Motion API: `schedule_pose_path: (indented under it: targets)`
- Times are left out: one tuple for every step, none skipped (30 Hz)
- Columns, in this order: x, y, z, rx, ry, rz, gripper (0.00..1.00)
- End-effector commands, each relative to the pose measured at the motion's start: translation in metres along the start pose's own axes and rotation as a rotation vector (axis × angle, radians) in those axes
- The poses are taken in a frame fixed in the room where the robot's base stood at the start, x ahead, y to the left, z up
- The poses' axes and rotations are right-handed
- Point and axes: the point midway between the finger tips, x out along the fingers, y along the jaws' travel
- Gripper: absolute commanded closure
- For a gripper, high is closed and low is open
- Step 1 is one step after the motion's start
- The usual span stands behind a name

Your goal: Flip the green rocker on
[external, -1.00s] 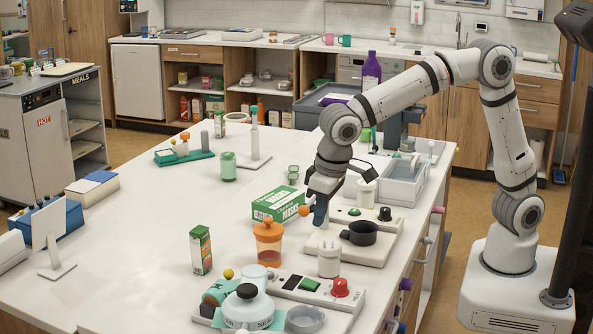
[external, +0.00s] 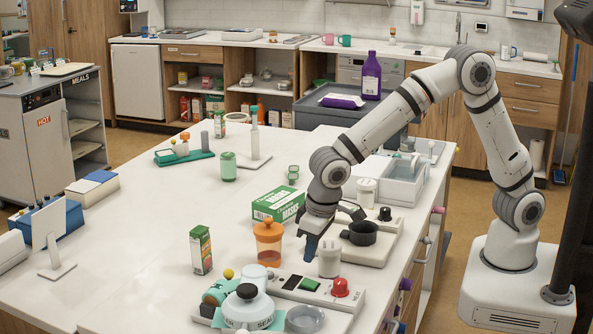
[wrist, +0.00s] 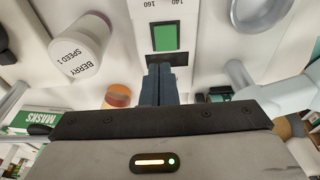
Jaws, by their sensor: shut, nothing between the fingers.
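The green rocker (external: 310,284) sits in a white panel (external: 340,302) at the near part of the counter, beside a red knob (external: 341,287). In the wrist view the green rocker (wrist: 165,37) is set in a black frame, under the printed numbers 160 and 140. Which way it is tilted I cannot tell. My gripper (external: 310,252) points down just behind the panel, above the counter. In the wrist view its dark fingers (wrist: 159,72) are together and empty, with their tips close below the rocker's frame. Contact cannot be made out.
A white capped container (external: 328,262) stands close right of my fingers, and an orange-lidded jar (external: 268,245) stands left.

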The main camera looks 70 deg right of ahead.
Motion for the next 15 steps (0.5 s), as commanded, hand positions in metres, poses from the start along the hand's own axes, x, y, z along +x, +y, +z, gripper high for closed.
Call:
schedule_pose_path:
  targets:
    - [0.010, 0.001, 0.001, 0.001, -0.004, 0.003, 1.00]
    - [0.015, 0.001, 0.000, 0.001, -0.003, 0.002, 1.00]
    - [0.021, 0.001, 0.000, 0.001, -0.003, 0.003, 1.00]
    - [0.026, 0.001, 0.000, 0.001, -0.003, 0.003, 1.00]
    - [0.030, 0.001, 0.000, 0.001, -0.003, 0.002, 1.00]
    - [0.034, 0.001, 0.000, 0.001, -0.002, 0.002, 1.00]
    - [0.037, 0.001, 0.000, 0.001, -0.001, 0.002, 1.00]
    - [0.040, 0.001, 0.000, 0.000, -0.001, 0.002, 1.00]
    - [0.043, 0.001, 0.000, 0.000, -0.001, 0.002, 1.00]
    - [0.045, 0.001, 0.000, 0.000, -0.001, 0.001, 1.00]
    - [0.046, 0.001, 0.000, 0.000, 0.000, 0.001, 1.00]
    - [0.047, 0.001, 0.000, 0.000, 0.000, 0.000, 1.00]
    - [0.048, 0.000, 0.000, 0.000, 0.001, 0.000, 1.00]
    - [0.048, 0.000, 0.000, 0.000, 0.001, 0.000, 1.00]
    - [0.049, 0.000, 0.000, 0.000, 0.001, 0.000, 1.00]
